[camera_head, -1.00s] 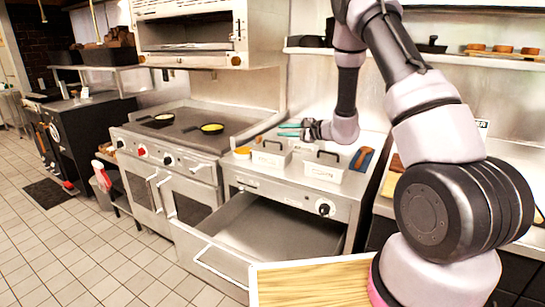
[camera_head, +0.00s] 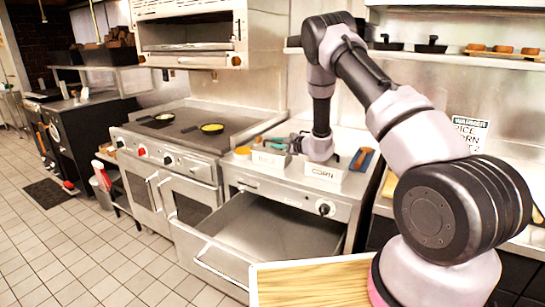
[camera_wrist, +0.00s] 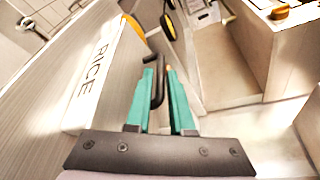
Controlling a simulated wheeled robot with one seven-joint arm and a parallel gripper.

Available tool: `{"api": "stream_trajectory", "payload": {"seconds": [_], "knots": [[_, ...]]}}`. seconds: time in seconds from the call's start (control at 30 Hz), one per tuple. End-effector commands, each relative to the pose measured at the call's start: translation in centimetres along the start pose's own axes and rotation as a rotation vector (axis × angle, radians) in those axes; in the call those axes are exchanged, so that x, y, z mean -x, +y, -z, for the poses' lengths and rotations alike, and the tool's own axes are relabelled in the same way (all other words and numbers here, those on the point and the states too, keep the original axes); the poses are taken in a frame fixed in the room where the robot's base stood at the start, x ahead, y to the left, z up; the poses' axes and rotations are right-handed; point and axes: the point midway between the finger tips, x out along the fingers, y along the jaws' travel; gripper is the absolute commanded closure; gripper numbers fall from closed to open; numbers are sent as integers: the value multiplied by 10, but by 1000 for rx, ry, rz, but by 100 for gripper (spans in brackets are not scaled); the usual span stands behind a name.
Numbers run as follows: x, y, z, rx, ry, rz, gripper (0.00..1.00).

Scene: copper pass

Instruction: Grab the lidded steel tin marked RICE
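The steel tin marked RICE (camera_head: 268,160) stands on the counter beside the griddle. In the wrist view its pale labelled face (camera_wrist: 98,75) fills the left side. Its black lid handle (camera_wrist: 157,82) shows between the teal fingers. My gripper (camera_head: 275,141) is low over this tin. In the wrist view my gripper (camera_wrist: 161,70) is open, with its fingers on either side of the handle. A small gap shows between the handle and the right finger. My wrist hides part of the lids in the head view.
A second tin marked CORN (camera_head: 323,173) stands close to the right, just under my wrist. A yellow round item (camera_head: 242,152) sits to the left. A blue-and-brown item (camera_head: 362,159) lies right of the tins. An open drawer (camera_head: 265,232) juts out below.

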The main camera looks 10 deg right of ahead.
Motion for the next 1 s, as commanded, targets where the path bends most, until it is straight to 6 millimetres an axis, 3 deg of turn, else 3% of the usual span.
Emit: {"api": "stream_trajectory", "payload": {"seconds": [0.13,0.4,0.43,0.5,1.0], "knots": [[-19,0,0,1,0,0,79],[-23,0,0,-1,1,0,79],[-23,0,0,-1,1,0,83],[-23,0,0,-1,0,0,100],[-23,0,0,-1,0,-1,100]]}}
